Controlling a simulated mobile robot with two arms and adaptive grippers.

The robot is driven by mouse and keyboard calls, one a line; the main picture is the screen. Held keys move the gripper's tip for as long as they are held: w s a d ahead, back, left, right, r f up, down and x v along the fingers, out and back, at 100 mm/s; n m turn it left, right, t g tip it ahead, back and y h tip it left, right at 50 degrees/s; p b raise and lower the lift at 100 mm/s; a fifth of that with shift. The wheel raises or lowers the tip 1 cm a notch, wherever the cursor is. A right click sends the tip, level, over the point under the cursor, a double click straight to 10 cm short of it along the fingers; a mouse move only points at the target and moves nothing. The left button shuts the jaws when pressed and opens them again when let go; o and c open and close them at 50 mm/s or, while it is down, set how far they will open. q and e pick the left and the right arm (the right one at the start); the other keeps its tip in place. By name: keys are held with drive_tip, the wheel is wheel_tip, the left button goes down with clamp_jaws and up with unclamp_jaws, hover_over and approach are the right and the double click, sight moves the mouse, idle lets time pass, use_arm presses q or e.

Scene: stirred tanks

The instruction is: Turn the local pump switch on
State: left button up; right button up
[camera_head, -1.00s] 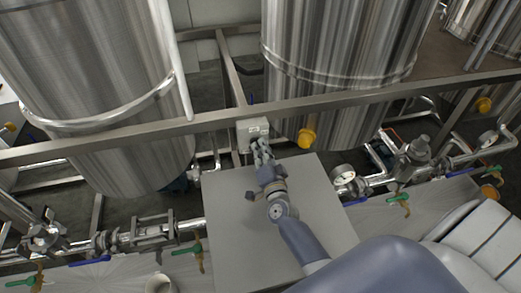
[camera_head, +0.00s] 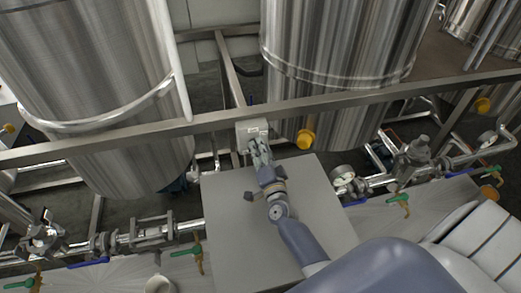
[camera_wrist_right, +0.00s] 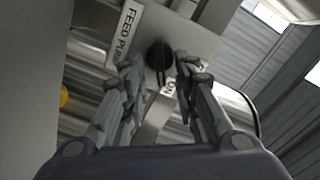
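The local pump switch is a small pale box (camera_head: 252,127) on the steel rail in the head view. In the right wrist view, its pale plate (camera_wrist_right: 153,20) carries a "FEED PUMP" label and a round black knob (camera_wrist_right: 159,54). An "ON" label (camera_wrist_right: 171,85) shows just below the knob, partly behind a finger. My right gripper (camera_head: 257,146) is at the front of the box. In the wrist view its two fingers (camera_wrist_right: 158,65) stand apart, one on each side of the knob. I cannot tell whether they touch it. My left gripper is not in view.
A flat grey panel (camera_head: 235,225) lies under my right arm. Large steel tanks (camera_head: 95,60) stand behind the rail (camera_head: 340,97). A yellow knob (camera_head: 305,139) is close to the right of the box. Pipes, gauges (camera_head: 343,176) and green-handled valves (camera_head: 398,198) line both sides.

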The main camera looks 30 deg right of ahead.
drive_tip(key=v, duration=1.2)
drive_tip(key=shift+f, duration=0.1)
idle(0.4)
